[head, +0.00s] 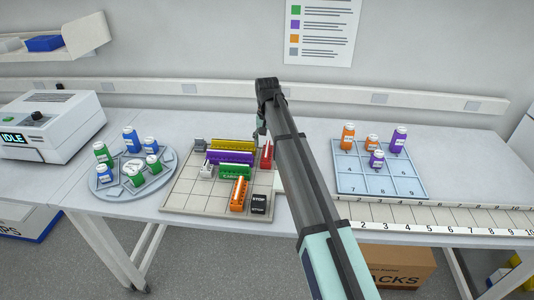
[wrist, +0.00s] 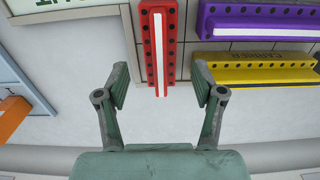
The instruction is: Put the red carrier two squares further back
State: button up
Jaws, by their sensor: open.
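The red carrier (head: 266,155) stands on the right side of the gridded board (head: 185,204) in the head view, its length running front to back, right of the yellow and purple carriers. In the wrist view the red carrier (wrist: 147,45) has dark holes and a white strip, and its near end reaches between my fingertips. My gripper (wrist: 160,83) is open and empty, one finger on each side of that end, with gaps on both sides. How high the fingers are above the board is unclear. In the head view my arm partly hides the gripper (head: 261,133).
Yellow (head: 233,145), purple (head: 230,158), green (head: 235,171) and orange (head: 238,194) carriers share the board, with a black STOP block (head: 258,205) at the front. A round bottle tray (head: 110,188) stands left, a numbered blue rack (head: 355,184) right. Bench behind the board is bare.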

aim_at(267, 148)
notch_tip(267, 148, up, 6)
jog(key=shift+r+b, duration=0.15)
jog(key=shift+b, duration=0.35)
